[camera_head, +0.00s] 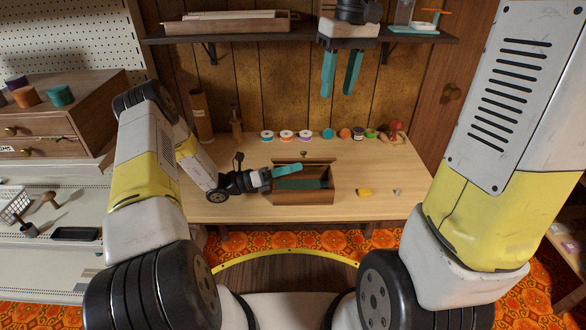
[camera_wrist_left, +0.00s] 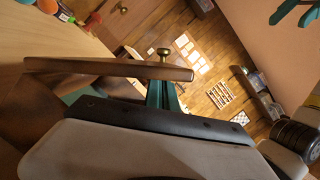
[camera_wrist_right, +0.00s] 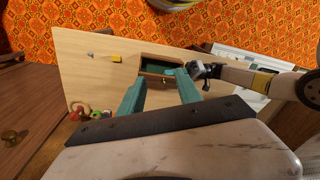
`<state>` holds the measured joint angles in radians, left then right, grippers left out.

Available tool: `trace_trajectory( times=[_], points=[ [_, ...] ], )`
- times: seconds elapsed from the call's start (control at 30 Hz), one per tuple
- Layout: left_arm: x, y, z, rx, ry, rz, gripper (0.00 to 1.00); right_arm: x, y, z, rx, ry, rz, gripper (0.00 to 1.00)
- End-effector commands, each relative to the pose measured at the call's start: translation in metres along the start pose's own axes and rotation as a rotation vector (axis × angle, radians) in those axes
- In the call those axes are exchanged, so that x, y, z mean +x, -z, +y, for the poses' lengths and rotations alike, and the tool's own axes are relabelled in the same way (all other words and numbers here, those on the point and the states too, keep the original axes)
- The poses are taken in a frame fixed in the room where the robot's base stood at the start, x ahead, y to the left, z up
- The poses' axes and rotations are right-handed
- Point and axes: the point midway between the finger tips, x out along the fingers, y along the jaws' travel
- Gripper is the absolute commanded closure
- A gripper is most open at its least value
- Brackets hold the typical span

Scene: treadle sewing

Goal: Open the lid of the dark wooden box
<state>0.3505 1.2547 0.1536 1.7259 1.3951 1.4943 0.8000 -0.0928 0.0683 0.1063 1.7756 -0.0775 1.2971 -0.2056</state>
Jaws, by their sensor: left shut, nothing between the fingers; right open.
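The dark wooden box (camera_head: 303,198) sits on the table, its teal inside showing. Its lid (camera_head: 320,163) is raised at the back edge, with a brass knob (camera_head: 303,154) at its top. My left gripper (camera_head: 288,170) is shut and empty, its teal fingers reaching over the box opening in front of the lid. In the left wrist view, the lid (camera_wrist_left: 100,68) appears nearly edge-on across the fingers (camera_wrist_left: 163,96); whether they touch is unclear. My right gripper (camera_head: 341,75) is open and empty, high above the table. The open box (camera_wrist_right: 160,66) also shows in the right wrist view.
Colored thread spools (camera_head: 286,135) line the table's back. A yellow block (camera_head: 365,192) and a small grey thing (camera_head: 396,191) lie right of the box. A red pincushion-like object (camera_head: 396,127) is at the back right. A shelf (camera_head: 270,37) hangs above. The table's right side is mostly free.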

Motion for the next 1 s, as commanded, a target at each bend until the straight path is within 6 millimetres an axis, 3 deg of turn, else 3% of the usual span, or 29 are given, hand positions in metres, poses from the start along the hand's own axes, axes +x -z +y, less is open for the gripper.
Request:
trace_trajectory(
  times=[0.27, 0.6, 0.8, 1.0],
  points=[
    [0.0, 0.0, 0.0, 0.0, 0.0, 0.0, 1.0, -0.014, -0.07, -0.011, 0.132, -0.034, 0.212, 0.59],
    [0.0, 0.0, 0.0, 0.0, 0.0, 0.0, 1.0, 0.002, -0.139, -0.026, 0.281, -0.032, 0.452, 0.59],
    [0.0, 0.0, 0.0, 0.0, 0.0, 0.0, 1.0, 0.012, -0.157, -0.031, 0.326, -0.025, 0.525, 0.59],
    [0.0, -0.003, 0.0, -0.015, -0.004, -0.001, 1.0, 0.015, -0.16, -0.032, 0.337, -0.022, 0.541, 0.59]
  ],
)
